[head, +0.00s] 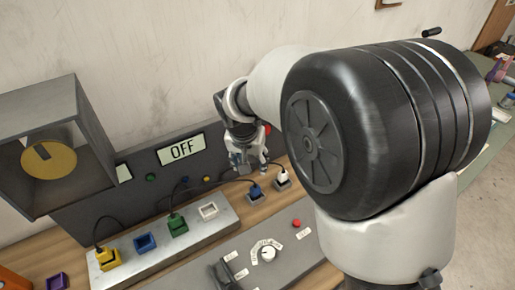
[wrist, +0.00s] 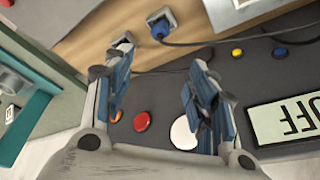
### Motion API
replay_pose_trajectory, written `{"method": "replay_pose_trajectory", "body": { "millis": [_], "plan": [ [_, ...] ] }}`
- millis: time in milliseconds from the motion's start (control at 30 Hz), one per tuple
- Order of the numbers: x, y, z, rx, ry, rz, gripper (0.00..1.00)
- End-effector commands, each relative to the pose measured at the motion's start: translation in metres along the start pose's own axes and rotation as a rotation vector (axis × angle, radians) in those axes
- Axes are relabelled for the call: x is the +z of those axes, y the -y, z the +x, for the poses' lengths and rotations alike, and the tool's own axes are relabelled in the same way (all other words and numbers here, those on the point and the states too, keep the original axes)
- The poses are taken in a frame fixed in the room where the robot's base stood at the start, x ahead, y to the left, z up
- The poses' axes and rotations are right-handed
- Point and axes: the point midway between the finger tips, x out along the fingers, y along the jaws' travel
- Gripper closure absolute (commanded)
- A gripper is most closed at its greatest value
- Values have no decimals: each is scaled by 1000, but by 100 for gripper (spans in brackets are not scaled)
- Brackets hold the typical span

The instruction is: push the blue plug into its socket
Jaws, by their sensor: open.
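The blue plug (head: 256,192), with a dark cable, stands in a small grey holder on the wooden bench, right of the metal socket strip (head: 190,238). It also shows at the top of the wrist view (wrist: 160,29). The blue socket (head: 145,242) is empty, between the yellow and green sockets on the strip. My gripper (head: 246,160) is above and behind the blue plug, near the dark panel. In the wrist view my gripper (wrist: 160,75) is open, with nothing between its fingers; the blue plug lies beyond the fingertips.
A white plug (head: 282,178) stands right of the blue plug. Yellow (head: 108,256) and green (head: 177,224) plugs sit in the strip; the white socket (head: 208,210) is empty. The dark panel (head: 95,205) with an OFF display (head: 181,149) stands behind. A control box (head: 245,262) lies in front.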

Motion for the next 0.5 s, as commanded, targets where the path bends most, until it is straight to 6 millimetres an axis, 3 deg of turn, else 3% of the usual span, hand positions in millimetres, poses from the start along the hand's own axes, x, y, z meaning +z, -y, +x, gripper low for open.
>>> {"method": "replay_pose_trajectory", "body": {
  "millis": [500],
  "plan": [
    [1,1,102,3,4,2,48]
  ]
}}
